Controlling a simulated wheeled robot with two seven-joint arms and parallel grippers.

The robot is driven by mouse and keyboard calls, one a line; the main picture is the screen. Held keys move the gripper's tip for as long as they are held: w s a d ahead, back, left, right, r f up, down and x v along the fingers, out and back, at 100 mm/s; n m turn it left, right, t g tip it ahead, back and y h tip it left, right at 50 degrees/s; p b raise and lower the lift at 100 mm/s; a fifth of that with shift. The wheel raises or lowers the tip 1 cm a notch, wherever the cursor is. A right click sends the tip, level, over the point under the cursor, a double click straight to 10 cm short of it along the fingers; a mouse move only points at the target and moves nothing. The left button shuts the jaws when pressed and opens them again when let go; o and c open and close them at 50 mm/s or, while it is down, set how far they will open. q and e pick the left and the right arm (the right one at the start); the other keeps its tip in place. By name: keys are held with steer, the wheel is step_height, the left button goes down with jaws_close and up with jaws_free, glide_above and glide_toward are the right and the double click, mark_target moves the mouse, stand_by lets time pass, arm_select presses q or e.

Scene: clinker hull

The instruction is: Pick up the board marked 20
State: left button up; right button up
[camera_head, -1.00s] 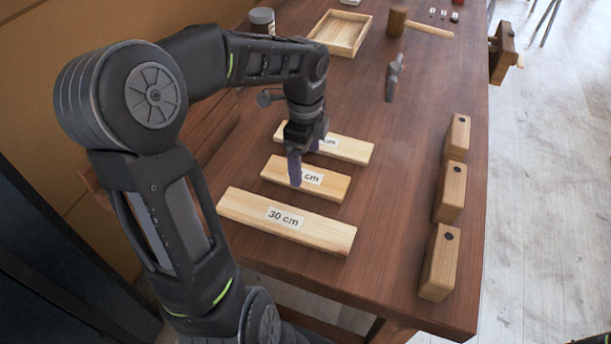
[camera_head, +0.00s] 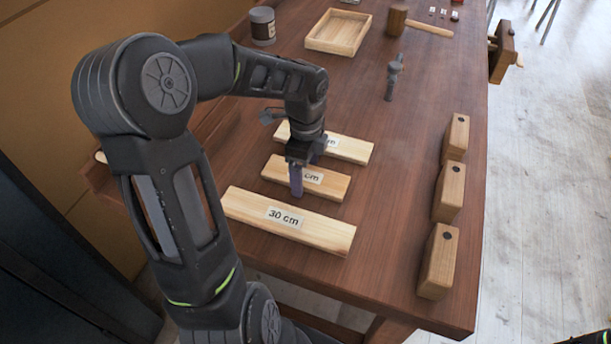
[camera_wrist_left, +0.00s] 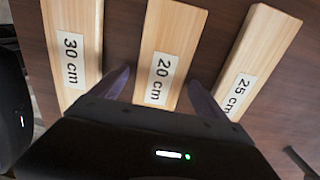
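The board marked 20 cm (camera_wrist_left: 168,50) lies flat on the bench, in the middle of three labelled boards in the left wrist view. In the head view it is the middle, shortest board (camera_head: 334,186), its label partly hidden by my gripper. My left gripper (camera_head: 298,180) points down over it. In the left wrist view the left gripper (camera_wrist_left: 160,92) is open, with one finger on each side of the 20 cm board and nothing clamped. I cannot tell how far down the fingertips reach. My right gripper is not in view.
The 30 cm board (camera_head: 325,233) lies on the near side and the 25 cm board (camera_wrist_left: 262,50) on the far side, both close to the fingers. Several wooden blocks (camera_head: 447,193) stand along the right edge. A tray (camera_head: 338,32), jar (camera_head: 262,27) and mallet (camera_head: 428,27) are at the back.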

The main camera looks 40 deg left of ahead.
mark_target(306, 175)
arm_select(q)
steer(key=c, duration=1.4)
steer(key=shift+r, duration=0.15)
step_height(306, 175, up, 10)
steer(key=shift+f+b, duration=0.15)
steer(key=shift+b, duration=0.35)
